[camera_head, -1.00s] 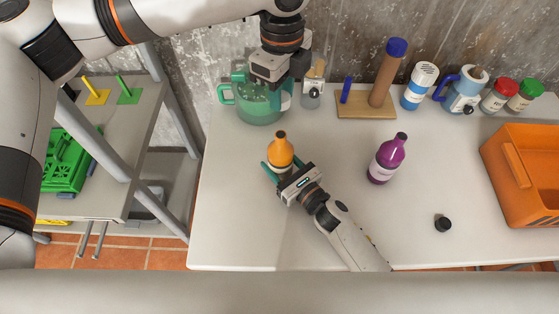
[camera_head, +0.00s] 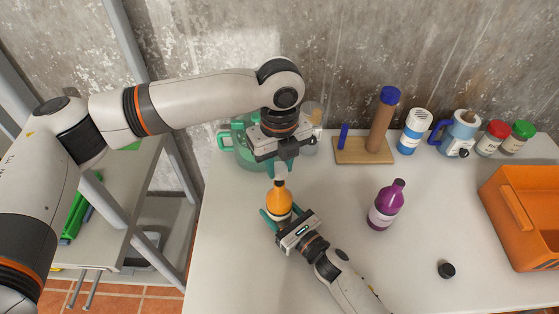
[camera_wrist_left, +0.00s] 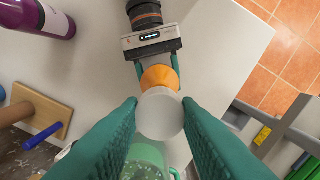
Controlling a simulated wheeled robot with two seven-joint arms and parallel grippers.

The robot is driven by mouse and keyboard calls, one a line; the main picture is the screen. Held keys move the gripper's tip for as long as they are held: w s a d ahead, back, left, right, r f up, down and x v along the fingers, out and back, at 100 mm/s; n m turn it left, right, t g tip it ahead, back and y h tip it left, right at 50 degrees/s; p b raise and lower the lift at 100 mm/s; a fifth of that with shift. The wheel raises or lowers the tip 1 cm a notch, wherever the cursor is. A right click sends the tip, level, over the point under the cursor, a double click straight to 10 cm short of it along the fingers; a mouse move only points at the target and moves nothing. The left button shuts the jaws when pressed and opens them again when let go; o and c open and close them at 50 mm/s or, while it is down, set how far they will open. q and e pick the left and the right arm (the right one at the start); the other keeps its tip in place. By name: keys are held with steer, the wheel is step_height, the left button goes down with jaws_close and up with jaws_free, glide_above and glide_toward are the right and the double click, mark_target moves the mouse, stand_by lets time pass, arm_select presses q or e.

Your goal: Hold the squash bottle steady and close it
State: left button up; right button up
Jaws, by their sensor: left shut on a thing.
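The orange squash bottle (camera_head: 279,203) stands upright on the table, and its orange shoulder also shows in the left wrist view (camera_wrist_left: 160,76). My right gripper (camera_head: 283,217) is shut around its lower body, one finger on each side. My left gripper (camera_head: 281,172) points down over the bottle's neck. It is shut on a whitish round cap (camera_wrist_left: 160,114), seen between its teal fingers in the wrist view. The cap is in line with the bottle mouth. Whether it touches the neck I cannot tell, since the cap hides the mouth.
A green pot (camera_head: 243,158) stands behind my left gripper. A purple bottle (camera_head: 386,206) stands to the right, with a small black cap (camera_head: 446,270) lying nearer the front. A wooden peg stand (camera_head: 362,155), jars and an orange bin (camera_head: 520,218) line the back and right.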

mark_target(280, 183)
arm_select(q)
steer(key=shift+f, duration=0.1)
steer(key=shift+f, duration=1.4)
steer(key=shift+f, duration=0.1)
steer(key=shift+f, duration=0.45)
steer(key=shift+f, duration=0.3)
